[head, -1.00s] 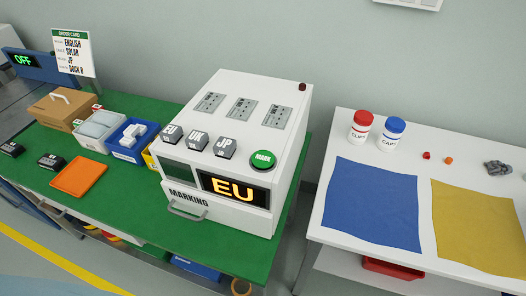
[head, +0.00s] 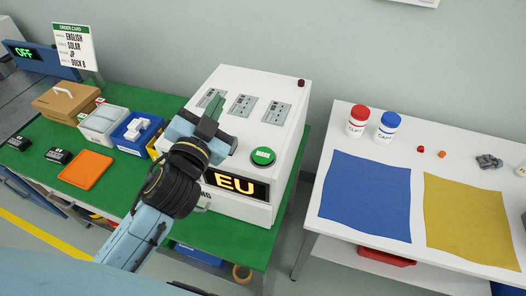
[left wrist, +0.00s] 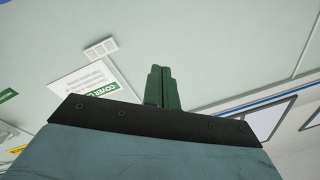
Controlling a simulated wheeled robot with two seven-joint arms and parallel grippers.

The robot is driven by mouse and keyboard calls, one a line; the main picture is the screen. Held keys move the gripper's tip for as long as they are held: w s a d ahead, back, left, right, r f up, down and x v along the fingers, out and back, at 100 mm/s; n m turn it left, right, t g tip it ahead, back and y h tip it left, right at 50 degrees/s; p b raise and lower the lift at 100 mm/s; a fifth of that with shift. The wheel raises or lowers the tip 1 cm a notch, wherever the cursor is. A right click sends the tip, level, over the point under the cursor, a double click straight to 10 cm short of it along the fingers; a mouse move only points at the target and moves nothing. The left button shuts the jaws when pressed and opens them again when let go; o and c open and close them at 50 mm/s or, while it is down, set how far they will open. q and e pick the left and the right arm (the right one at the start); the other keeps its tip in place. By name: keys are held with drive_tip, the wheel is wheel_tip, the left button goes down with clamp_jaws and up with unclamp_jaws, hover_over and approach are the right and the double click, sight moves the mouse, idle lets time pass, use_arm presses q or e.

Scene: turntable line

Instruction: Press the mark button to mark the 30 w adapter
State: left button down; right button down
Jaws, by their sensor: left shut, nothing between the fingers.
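The white marking machine (head: 238,210) stands on the green bench. Its round green mark button (head: 263,156) is on the sloped top, right of my left gripper (head: 216,105). The display (head: 237,184) reads EU in orange. My left gripper is shut and empty, raised over the left part of the machine, with its fingers apart from the button in the picture. In the left wrist view, the two green fingers (left wrist: 163,86) are together. I cannot make out a 30 w adapter. My right gripper is not in view.
Two dark blocks (head: 58,157) and an orange tray (head: 86,168) lie on the left of the green bench (head: 125,187). Bins and a cardboard box (head: 66,100) stand behind. A white table (head: 310,220) at right holds two jars and blue and yellow mats.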

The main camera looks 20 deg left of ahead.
use_arm(q)
drive_tip(key=d+r+m+t+h, duration=0.3)
drive_tip(key=d+r+m+h, duration=0.4)
drive_tip(key=r+m+h, duration=0.2)
drive_tip(key=d+r+m+g+h, duration=0.2)
drive_tip(key=d+m+g+h, duration=0.15)
drive_tip(key=m+h, duration=0.35)
drive_tip(key=m+g+y, duration=0.8)
drive_tip(key=m+g, duration=0.4)
drive_tip(key=m, duration=0.3)
hover_over(258, 156)
wheel_tip(258, 156, down, 13)
wheel_tip(258, 156, down, 9)
drive_tip(key=b, duration=0.6)
drive_tip(key=shift+r, duration=0.15)
